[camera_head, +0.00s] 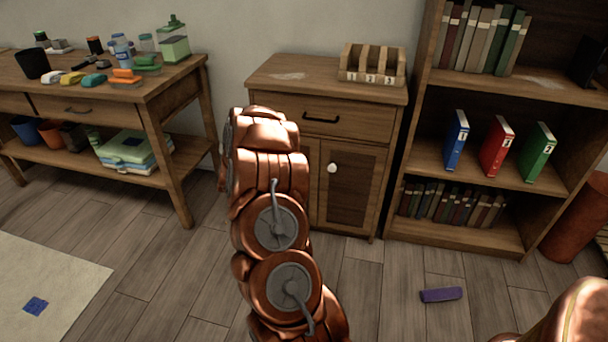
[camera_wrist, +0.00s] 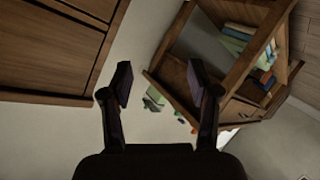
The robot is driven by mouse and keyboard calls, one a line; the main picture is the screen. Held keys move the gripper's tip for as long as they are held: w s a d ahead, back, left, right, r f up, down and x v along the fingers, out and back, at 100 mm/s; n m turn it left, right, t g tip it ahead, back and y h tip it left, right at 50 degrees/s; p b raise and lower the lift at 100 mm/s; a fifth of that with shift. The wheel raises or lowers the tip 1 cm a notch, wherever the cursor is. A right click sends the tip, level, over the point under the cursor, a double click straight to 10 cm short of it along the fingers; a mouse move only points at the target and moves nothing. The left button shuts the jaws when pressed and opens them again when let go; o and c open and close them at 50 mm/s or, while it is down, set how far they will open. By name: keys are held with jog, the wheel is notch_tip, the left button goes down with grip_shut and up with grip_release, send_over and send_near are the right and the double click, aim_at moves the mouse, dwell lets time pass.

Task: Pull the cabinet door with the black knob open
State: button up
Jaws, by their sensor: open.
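The wooden cabinet (camera_head: 390,95) stands against the wall in the middle of the head view. Its right door (camera_head: 356,190) has a white knob (camera_head: 332,168) and looks closed. My copper-coloured arm covers most of the left door, and no black knob shows. In the wrist view, my gripper (camera_wrist: 159,83) has its two dark fingers spread wide with nothing between them. It is hidden behind my arm in the head view. A wooden front (camera_wrist: 50,45), apparently the cabinet, fills the upper left of the tilted wrist view, beside the left finger.
A cabinet drawer has a black bar handle (camera_head: 321,119); an organizer (camera_head: 371,65) sits on top. A workbench (camera_head: 150,85) with several items stands left, a bookshelf (camera_head: 470,168) right. A purple object (camera_head: 441,295) lies on the floor. A pale rug (camera_head: 60,275) lies at left.

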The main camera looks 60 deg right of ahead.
jog(key=s+d+f+m+g+h+b, duration=0.1)
jog(key=s+d+f+g+h+b, duration=0.2)
jog(key=s+d+f, duration=0.4)
jog(key=s+d+f+g+h+b, duration=0.1)
jog(key=s+d+f+h+b, duration=0.25)
jog(key=s+d+f, duration=0.5)
jog(key=shift+h, duration=0.35)
jog(key=shift+w+d+r+b, duration=0.3)
jog(key=shift+w+d+r, duration=0.25)
jog(key=shift+d, duration=0.9)
jog(key=shift+w+d+r+b, duration=0.35)
jog(key=shift+w+d, duration=0.4)
jog(key=shift+d, duration=0.65)
jog(key=shift+w+d+r+b, duration=0.25)
jog(key=shift+w+d+r, duration=0.35)
jog(key=shift+d, duration=0.85)
jog(key=shift+f, duration=0.1)
grip_shut()
